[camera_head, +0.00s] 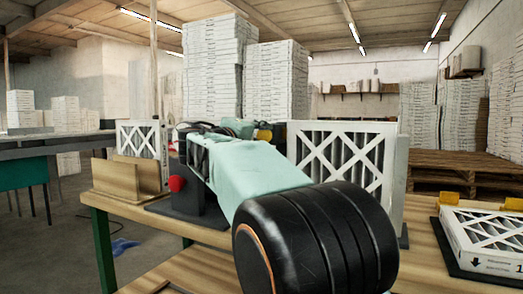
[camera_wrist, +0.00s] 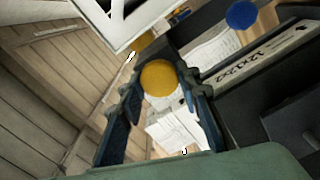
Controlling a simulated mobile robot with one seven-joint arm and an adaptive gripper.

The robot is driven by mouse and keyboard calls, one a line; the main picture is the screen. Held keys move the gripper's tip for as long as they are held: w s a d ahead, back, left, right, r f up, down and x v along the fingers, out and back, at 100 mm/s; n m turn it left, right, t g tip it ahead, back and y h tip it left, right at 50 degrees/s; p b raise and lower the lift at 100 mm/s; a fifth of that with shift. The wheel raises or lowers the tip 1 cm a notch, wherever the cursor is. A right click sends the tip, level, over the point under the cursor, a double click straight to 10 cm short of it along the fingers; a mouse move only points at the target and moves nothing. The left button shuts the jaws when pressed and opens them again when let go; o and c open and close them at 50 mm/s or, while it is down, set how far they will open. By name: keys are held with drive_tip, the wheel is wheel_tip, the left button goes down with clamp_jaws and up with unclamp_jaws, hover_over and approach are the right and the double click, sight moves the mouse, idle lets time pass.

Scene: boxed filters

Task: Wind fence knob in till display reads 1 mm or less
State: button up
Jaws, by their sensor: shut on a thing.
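A round yellow knob (camera_wrist: 160,78) sits between the fingertips of my gripper (camera_wrist: 162,88) in the wrist view. The two dark fingers are shut on it, one on each side. In the head view a small yellow piece (camera_head: 263,134) shows beyond my arm, which hides my fingertips and much of the dark machine (camera_head: 186,207). A pale strip (camera_wrist: 262,62) with dark marks lies right of the knob in the wrist view. I cannot tell whether it is the display, and no millimetre reading is legible.
A red button (camera_head: 175,184) is on the machine's left side. A blue round part (camera_wrist: 242,14) shows in the wrist view. White-framed filters stand upright behind my arm (camera_head: 350,160) and at left (camera_head: 138,138). Another filter (camera_head: 485,240) lies flat at right. A wooden holder (camera_head: 130,180) stands at left.

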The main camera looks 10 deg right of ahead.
drive_tip(key=shift+f+m+b, duration=0.1)
drive_tip(key=shift+m+b, duration=0.5)
drive_tip(key=shift+m, duration=0.1)
drive_tip(key=o, duration=1.2)
drive_tip(key=shift+c, duration=0.2)
drive_tip(key=v, duration=1.2)
